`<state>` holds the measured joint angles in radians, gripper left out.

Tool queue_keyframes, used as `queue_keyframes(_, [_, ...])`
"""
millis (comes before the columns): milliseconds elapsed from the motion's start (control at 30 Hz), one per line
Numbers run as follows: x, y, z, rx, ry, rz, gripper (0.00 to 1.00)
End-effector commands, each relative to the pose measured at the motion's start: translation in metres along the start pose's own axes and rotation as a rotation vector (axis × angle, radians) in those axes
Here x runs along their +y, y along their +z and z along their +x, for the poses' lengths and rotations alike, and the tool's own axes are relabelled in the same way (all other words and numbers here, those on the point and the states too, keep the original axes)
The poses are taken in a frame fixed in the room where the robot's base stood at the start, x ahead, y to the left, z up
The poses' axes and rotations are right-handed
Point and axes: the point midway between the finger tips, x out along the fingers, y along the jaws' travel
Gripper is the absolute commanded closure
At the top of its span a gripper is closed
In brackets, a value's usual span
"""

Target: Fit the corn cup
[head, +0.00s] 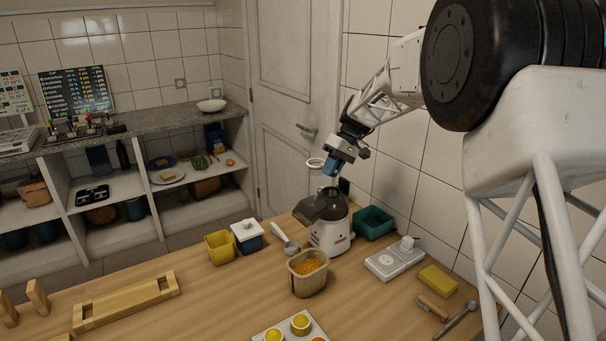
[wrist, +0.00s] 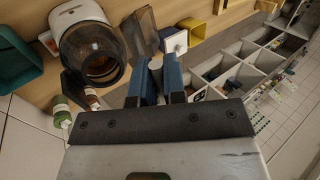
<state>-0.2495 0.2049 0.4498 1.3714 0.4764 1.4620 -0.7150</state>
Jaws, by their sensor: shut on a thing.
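My gripper (head: 331,172) is above the dark-bowled white machine (head: 331,236) on the wooden counter, at its back. In the wrist view my gripper (wrist: 156,70) is shut on a small grey cylindrical piece (wrist: 155,66) between its blue fingers. I cannot tell whether this piece is the corn cup. A pale ring (head: 316,163) shows just left of the fingers in the head view; its link to the held piece is unclear. The machine's round dark bowl (wrist: 96,52) lies left of the fingers in the wrist view. A tan tub (head: 308,283) holds yellow corn (head: 307,265).
A green bin (head: 373,223), a yellow bin (head: 219,247), a white-topped blue box (head: 247,236) and a scoop (head: 285,239) stand around the machine. A white scale-like device (head: 394,260) and a yellow block (head: 438,280) are at right. The tiled wall is close behind.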

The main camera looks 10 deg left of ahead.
Motion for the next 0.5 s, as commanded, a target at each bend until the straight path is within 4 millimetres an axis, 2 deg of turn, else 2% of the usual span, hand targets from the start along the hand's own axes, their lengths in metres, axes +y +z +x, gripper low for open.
queue_keyframes(100, [0.019, 0.013, -0.015, -0.004, -0.002, -0.005, 1.0])
queue_keyframes(200, [0.028, 0.021, -0.023, -0.007, -0.004, -0.011, 1.0])
queue_keyframes(500, [0.037, 0.028, -0.03, -0.01, -0.005, -0.015, 1.0])
